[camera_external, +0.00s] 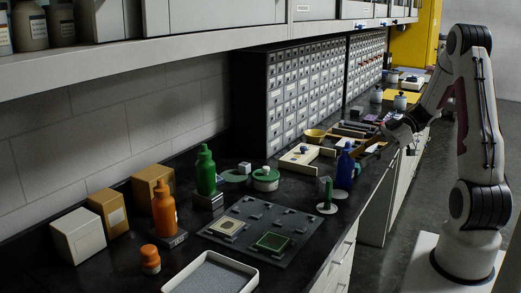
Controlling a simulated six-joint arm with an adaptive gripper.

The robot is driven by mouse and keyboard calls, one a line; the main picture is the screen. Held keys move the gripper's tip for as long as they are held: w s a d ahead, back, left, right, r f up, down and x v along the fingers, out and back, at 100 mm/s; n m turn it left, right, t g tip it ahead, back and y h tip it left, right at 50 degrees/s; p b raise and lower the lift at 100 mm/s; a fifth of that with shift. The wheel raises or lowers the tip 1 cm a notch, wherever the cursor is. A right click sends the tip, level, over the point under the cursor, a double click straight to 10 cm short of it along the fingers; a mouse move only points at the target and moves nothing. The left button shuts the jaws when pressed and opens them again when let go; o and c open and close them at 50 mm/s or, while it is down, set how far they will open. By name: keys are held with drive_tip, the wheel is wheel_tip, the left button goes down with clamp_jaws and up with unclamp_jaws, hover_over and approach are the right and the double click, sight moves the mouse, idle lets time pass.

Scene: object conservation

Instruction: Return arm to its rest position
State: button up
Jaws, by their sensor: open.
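My gripper (388,145) is at the end of my white and black arm, which reaches in from the right. It hangs over the front edge of the dark bench, near a wooden tray (372,149) and to the right of a blue bottle (345,168). Its fingers are small and dark in this view. It looks open, and I see nothing held between them. I cannot tell whether it touches the tray.
A green bottle (206,172), an orange bottle (164,211), boxes (78,236), a grey plate (262,233) and a white tray (211,275) stand on the bench. Drawer cabinets (300,95) line the back. Open floor (395,240) lies between bench and my base.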

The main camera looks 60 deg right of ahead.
idle(0.3)
drive_tip(key=w+r+t+h, duration=0.3)
drive_tip(key=w+r+h, duration=0.4)
drive_tip(key=w+r, duration=0.55)
wheel_tip(320, 180, up, 7)
drive_tip(key=a+m+t+h, duration=0.1)
drive_tip(key=m+h, duration=0.3)
drive_tip(key=h, duration=0.2)
drive_tip(key=s+a+f+m+g+y, duration=0.2)
drive_tip(key=s+a+f, duration=0.3)
drive_tip(key=s+a, duration=0.6)
drive_tip(key=s+a+f+m+g+y, duration=0.2)
drive_tip(key=s+a+f+m+g, duration=0.1)
drive_tip(key=s+a, duration=0.8)
drive_tip(key=s+f+g, duration=0.1)
drive_tip(key=s+g, duration=0.1)
drive_tip(key=s, duration=0.1)
drive_tip(key=shift+s+f, duration=0.2)
drive_tip(key=shift+f, duration=0.15)
